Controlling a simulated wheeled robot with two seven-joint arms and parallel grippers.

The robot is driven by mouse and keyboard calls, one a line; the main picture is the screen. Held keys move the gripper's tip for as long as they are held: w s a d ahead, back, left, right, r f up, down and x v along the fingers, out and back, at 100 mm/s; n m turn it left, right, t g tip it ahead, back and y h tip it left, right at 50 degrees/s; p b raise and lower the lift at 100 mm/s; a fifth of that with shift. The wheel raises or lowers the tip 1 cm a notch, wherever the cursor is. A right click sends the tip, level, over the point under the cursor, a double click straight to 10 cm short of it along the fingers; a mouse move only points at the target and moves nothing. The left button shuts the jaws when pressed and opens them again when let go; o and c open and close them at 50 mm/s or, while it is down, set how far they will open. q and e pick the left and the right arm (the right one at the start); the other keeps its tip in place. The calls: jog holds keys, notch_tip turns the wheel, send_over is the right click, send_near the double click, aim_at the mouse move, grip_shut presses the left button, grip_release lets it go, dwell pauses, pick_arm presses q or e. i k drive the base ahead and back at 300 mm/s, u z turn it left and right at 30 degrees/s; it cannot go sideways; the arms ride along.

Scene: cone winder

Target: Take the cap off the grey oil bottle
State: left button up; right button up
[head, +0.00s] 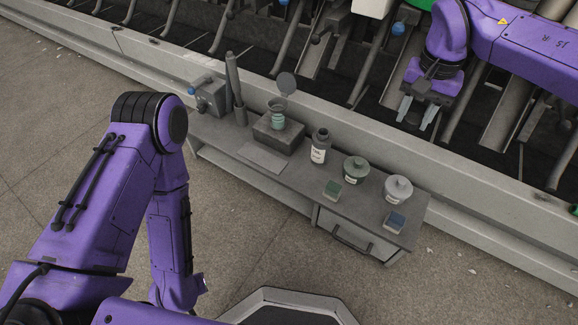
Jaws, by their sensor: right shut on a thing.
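The grey oil bottle (319,148) stands upright on the small grey workbench, with a white label on its front. Its neck looks bare, with a dark opening at the top. My right gripper (417,113) is up and to the right of the bottle, well apart from it, pointing down in front of the machine. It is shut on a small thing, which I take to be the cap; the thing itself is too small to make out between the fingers. My left arm hangs at the left, and its gripper is not in view.
The winder's rail (470,186) runs behind.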

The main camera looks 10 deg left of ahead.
aim_at(322, 138)
jog(key=u, duration=0.55)
jog(key=k, duration=1.3)
jog(key=u, duration=0.85)
jog(key=i, duration=2)
jog(key=z, duration=1.55)
jog(key=i, duration=0.65)
jog(key=z, duration=0.6)
